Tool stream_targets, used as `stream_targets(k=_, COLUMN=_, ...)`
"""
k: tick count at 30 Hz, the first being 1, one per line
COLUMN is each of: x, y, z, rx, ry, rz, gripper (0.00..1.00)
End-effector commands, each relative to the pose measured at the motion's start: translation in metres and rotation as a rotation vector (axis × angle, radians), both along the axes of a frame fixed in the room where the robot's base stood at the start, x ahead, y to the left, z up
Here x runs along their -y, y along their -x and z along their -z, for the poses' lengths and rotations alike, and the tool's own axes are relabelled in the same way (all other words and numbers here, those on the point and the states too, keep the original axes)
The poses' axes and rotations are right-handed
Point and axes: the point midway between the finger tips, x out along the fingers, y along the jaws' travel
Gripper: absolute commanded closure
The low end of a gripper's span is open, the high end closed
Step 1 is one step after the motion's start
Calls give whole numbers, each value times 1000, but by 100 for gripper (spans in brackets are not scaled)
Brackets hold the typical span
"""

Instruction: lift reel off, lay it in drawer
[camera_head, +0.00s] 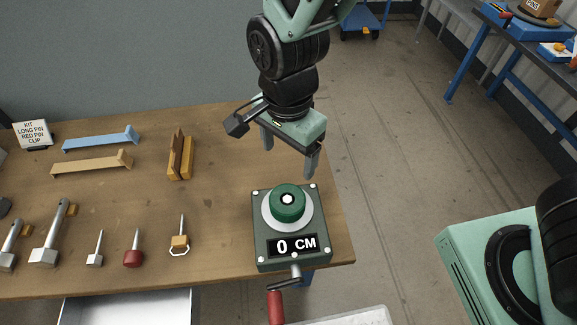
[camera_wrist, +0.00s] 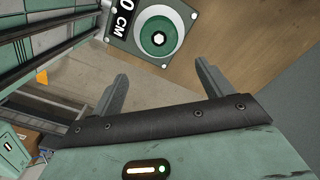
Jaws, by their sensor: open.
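The green reel (camera_head: 288,201) sits on the winch box (camera_head: 262,249) at the table's front right corner, with a pale disc around its base. The box's display reads "0 CM", and a red-handled crank (camera_head: 275,305) sticks out at its front. My gripper (camera_head: 290,160) is open and empty, above and behind the reel, apart from it. In the wrist view the reel (camera_wrist: 158,38) lies beyond the fingertips (camera_wrist: 161,68), with a hex centre showing. An open drawer (camera_head: 125,308) shows under the table's front edge at the left; its visible inside looks empty.
The wooden tabletop (camera_head: 215,215) left of the winch box is clear.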

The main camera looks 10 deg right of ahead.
Motion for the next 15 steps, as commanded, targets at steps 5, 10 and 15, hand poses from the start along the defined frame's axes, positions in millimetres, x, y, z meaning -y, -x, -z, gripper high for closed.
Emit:
stream_targets(k=5, x=2, y=1, z=32, rx=-5, ry=5, rz=2, gripper=21)
stream_targets(k=10, x=2, y=0, z=64, rx=-5, ry=4, rz=1, gripper=21)
stream_targets(k=15, x=2, y=0, z=96, rx=-5, ry=4, rz=1, gripper=21)
